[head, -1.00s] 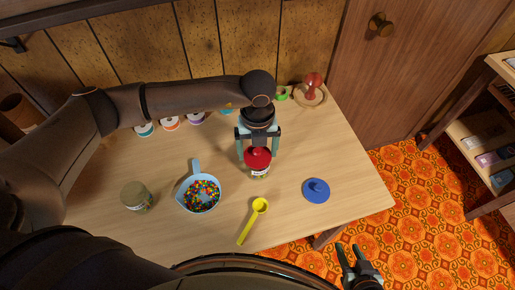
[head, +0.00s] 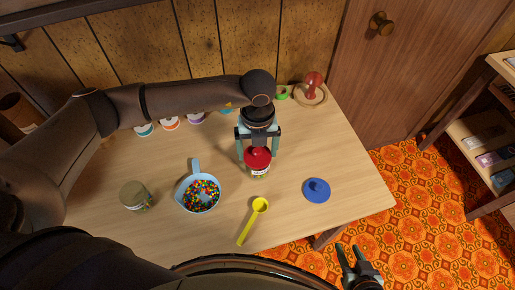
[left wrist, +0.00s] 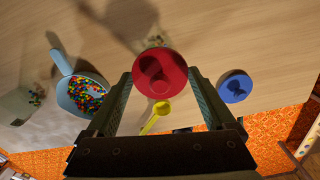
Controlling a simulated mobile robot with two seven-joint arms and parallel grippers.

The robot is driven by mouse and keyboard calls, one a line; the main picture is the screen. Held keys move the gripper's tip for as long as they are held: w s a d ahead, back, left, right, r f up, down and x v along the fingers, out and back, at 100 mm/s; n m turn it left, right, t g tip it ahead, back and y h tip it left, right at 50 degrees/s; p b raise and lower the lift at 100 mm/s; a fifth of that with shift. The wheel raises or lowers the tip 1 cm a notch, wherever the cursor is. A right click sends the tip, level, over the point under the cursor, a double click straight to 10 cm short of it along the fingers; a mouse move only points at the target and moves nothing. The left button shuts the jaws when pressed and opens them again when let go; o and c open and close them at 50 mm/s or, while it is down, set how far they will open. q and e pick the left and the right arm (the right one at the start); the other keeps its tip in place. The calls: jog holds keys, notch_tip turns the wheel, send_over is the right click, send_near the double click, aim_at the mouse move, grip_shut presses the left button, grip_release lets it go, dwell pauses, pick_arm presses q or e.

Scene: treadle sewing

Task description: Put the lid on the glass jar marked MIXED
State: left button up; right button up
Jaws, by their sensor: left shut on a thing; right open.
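My left gripper (head: 258,148) points down and is shut on a red lid (head: 257,159); in the left wrist view the red lid (left wrist: 160,72) sits between the two fingers. A small glass jar with a white label (head: 258,171) shows just below the lid, mostly hidden. I cannot tell whether the lid is seated on it. Another glass jar (head: 135,195) with a pale label stands at the left of the table. I cannot read MIXED on either label. A blue lid with a knob (head: 317,190) lies at the right. My right gripper (head: 356,263) is open and empty beyond the table's front edge.
A light blue scoop (head: 195,168) full of coloured beads and a yellow spoon (head: 243,232) lie in front. Several small tubs (head: 170,124) stand along the back. A red-handled stamp (head: 313,82) rests on a round dish (head: 316,99). The table's right part (head: 345,150) is clear.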

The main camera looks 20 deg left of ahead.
dwell(0.6)
dwell(0.3)
pick_arm(q)
jog(key=o, duration=1)
jog(key=shift+r, duration=0.1)
jog(key=shift+r+p, duration=2.3)
jog(key=shift+r, duration=1.15)
grip_shut()
